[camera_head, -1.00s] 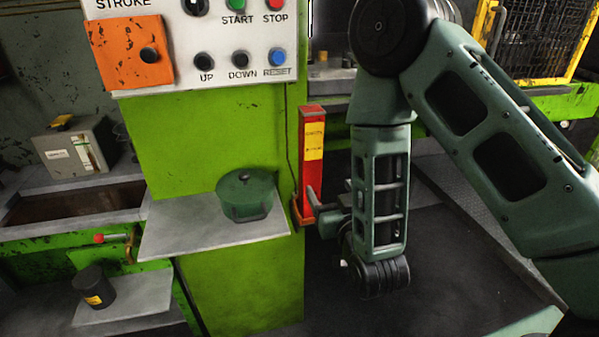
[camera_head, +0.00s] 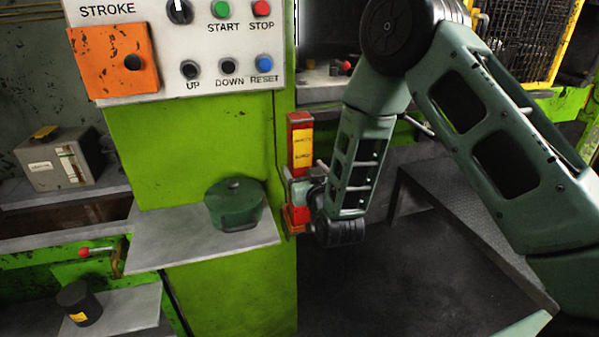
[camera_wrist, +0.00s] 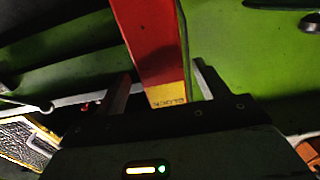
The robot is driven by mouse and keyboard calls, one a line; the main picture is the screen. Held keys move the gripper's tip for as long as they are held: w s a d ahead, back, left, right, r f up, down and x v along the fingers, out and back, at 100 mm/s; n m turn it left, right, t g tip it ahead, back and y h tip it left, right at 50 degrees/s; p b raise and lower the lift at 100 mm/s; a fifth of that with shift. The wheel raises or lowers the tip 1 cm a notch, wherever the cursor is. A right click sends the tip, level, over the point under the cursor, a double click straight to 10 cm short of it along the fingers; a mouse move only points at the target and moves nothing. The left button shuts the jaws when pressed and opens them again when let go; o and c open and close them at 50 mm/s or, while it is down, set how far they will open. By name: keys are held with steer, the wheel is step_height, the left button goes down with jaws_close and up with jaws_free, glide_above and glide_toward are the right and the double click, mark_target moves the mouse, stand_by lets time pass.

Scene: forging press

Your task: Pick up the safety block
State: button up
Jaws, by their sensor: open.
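The safety block (camera_head: 301,142) is a tall red bar with a yellow label. It stands upright at the right edge of the green press panel, its foot in a small orange-red holder (camera_head: 294,222). In the wrist view the red block (camera_wrist: 148,40) and its yellow label end run down between my two fingers. My gripper (camera_wrist: 160,90) is open, with one finger on each side of the block. In the head view my gripper (camera_head: 300,190) is at the block's lower half, and my wrist partly hides it. I cannot tell whether the fingers touch the block.
A control panel (camera_head: 215,40) with buttons is above left. A black canister (camera_head: 78,303) and a grey box (camera_head: 60,160) are farther left. Dark floor lies below right.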

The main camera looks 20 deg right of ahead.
steer(key=w+p, duration=0.2)
steer(key=w, duration=0.2)
steer(key=shift+w+a+r, duration=0.1)
steer(key=shift+w, duration=0.55)
jaws_close()
